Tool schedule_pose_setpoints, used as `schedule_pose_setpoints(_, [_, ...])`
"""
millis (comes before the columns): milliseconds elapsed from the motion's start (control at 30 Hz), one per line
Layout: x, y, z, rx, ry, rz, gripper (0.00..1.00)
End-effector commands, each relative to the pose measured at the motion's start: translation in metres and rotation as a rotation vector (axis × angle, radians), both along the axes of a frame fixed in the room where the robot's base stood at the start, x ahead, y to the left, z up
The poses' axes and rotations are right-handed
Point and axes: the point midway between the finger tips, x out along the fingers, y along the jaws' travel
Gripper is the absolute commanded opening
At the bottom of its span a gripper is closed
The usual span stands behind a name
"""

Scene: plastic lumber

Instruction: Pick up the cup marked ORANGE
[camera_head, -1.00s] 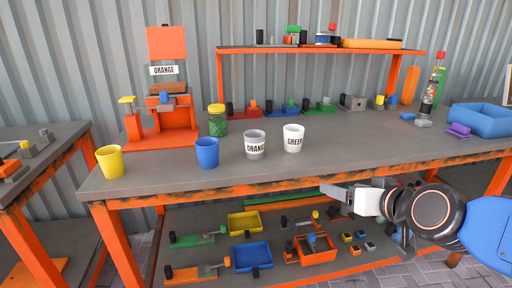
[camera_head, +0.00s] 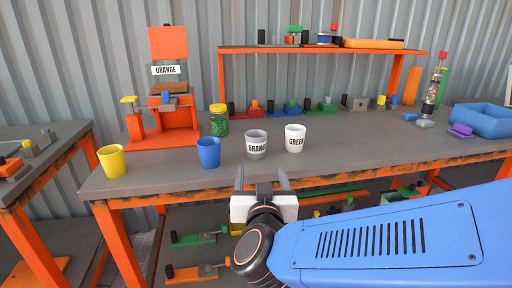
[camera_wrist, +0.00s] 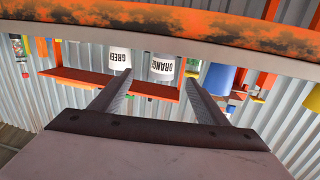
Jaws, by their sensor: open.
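The grey cup marked ORANGE (camera_head: 256,145) stands upright on the workbench (camera_head: 340,155) near its front edge. A white cup marked GREEN (camera_head: 295,138) stands just to its right. My gripper (camera_head: 262,178) is open and empty, in front of the bench edge and just below the ORANGE cup in the head view. The wrist view is upside down; there the ORANGE cup (camera_wrist: 162,68) appears between and beyond my two fingers (camera_wrist: 160,92), apart from them. The GREEN cup (camera_wrist: 119,58) shows near the tip of the left finger.
A blue cup (camera_head: 208,152) and a yellow cup (camera_head: 112,161) stand to the left on the bench. A green jar with a yellow lid (camera_head: 218,122) is behind. The bench's orange front edge (camera_wrist: 200,30) lies close to my gripper.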

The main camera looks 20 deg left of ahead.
Motion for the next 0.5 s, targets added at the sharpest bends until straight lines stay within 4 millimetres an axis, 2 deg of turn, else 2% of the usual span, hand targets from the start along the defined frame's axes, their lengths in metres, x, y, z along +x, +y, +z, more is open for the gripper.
schedule_pose_setpoints(167, [-0.003,0.005,-0.002,-0.011,-0.013,-0.018,0.68])
schedule_pose_setpoints(500, [0.046,0.022,-0.005,-0.011,-0.013,-0.020,0.68])
